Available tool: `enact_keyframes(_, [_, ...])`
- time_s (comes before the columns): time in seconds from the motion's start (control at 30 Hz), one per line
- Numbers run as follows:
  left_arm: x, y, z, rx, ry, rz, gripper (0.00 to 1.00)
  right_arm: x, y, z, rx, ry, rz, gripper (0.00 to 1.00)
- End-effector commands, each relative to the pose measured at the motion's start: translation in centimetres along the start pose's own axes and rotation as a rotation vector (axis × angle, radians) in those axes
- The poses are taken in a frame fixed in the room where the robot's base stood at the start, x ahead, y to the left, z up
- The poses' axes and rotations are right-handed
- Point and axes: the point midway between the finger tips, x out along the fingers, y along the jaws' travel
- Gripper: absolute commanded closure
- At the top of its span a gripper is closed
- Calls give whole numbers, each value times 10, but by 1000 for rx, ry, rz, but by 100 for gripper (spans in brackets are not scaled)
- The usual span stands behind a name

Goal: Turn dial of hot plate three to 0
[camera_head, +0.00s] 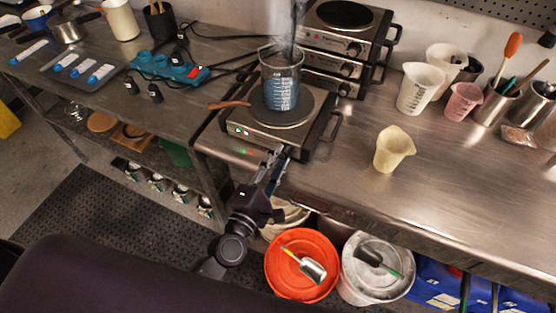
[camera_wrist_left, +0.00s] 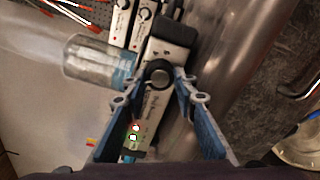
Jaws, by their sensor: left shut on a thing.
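A hot plate (camera_head: 306,143) stands at the left end of the steel bench, with a glass beaker (camera_head: 281,88) of blue liquid on its dark round plate. Haze rises above the beaker. My left gripper (camera_head: 277,158) is at the hot plate's front panel. In the left wrist view, its two blue fingers (camera_wrist_left: 172,82) are closed on the round black dial (camera_wrist_left: 157,73) from both sides. A red and a green light (camera_wrist_left: 134,130) show on the panel beside it. The dial's mark and number are not readable. My right gripper is not in view.
More hot plates (camera_head: 346,48) are stacked behind. A wooden-looking handle (camera_head: 229,105) sticks out left of the beaker. A beige jug (camera_head: 394,149) stands on the bench to the right. A red bucket (camera_head: 275,268) and a white bucket (camera_head: 350,285) are below the bench edge.

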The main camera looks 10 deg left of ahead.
Motion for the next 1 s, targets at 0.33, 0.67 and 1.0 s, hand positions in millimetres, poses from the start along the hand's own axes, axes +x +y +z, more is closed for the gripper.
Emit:
enact_keyframes(0.33, [0, -4, -1, -331, 2, -1, 98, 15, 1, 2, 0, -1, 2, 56])
enact_keyframes(0.67, [-1, -5, -1, -640, 3, -2, 98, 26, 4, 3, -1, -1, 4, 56])
enact_keyframes(1.0, [-1, -5, 0, -886, 3, -2, 98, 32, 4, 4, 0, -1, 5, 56])
